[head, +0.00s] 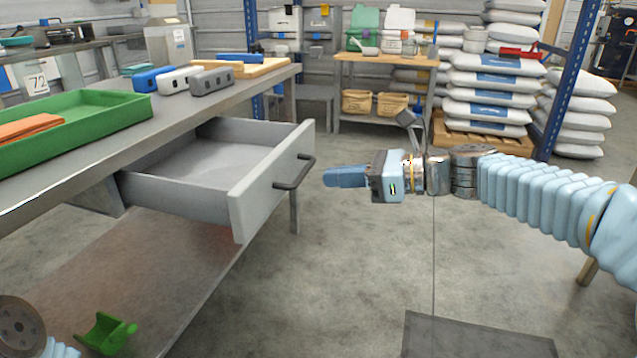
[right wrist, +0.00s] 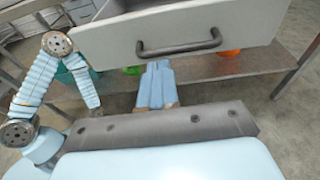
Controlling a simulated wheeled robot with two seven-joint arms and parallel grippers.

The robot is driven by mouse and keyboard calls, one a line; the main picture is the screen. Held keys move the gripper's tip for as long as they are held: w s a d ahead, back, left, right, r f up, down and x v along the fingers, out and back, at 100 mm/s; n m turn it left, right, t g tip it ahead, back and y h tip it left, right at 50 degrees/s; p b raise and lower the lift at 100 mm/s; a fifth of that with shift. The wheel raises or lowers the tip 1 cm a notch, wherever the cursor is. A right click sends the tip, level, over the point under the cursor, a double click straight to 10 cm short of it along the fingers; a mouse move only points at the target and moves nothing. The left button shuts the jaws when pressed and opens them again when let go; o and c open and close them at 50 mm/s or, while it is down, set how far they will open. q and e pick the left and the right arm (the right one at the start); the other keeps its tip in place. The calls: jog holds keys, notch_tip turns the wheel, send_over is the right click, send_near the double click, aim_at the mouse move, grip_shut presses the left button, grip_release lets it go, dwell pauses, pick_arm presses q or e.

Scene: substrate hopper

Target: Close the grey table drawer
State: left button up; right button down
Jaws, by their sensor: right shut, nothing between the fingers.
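The grey table drawer (head: 262,195) is pulled out from under the workbench, and its empty inside shows in the head view. Its front panel carries a dark bar handle (head: 295,172). In the right wrist view the drawer front (right wrist: 240,18) and handle (right wrist: 180,47) are ahead of the fingers. My right gripper (head: 328,177) is shut and empty, its blue fingers pointing at the drawer front from the right. A small gap shows between its fingertips and the handle. The fingers also show in the right wrist view (right wrist: 157,72).
The bench top (head: 180,125) holds a green tray (head: 95,120) and several small boxes. A lower shelf (head: 175,285) under the drawer holds a green object (head: 107,333). Open concrete floor lies right of the drawer. A dark mat (head: 475,337) lies at the bottom.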

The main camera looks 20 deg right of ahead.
aim_at(302, 178)
jog(key=shift+b+x, duration=0.3)
jog(key=shift+x, duration=1.65)
pick_arm(q)
jog(key=shift+f, duration=0.5)
pick_arm(e)
jog(key=shift+r, duration=0.1)
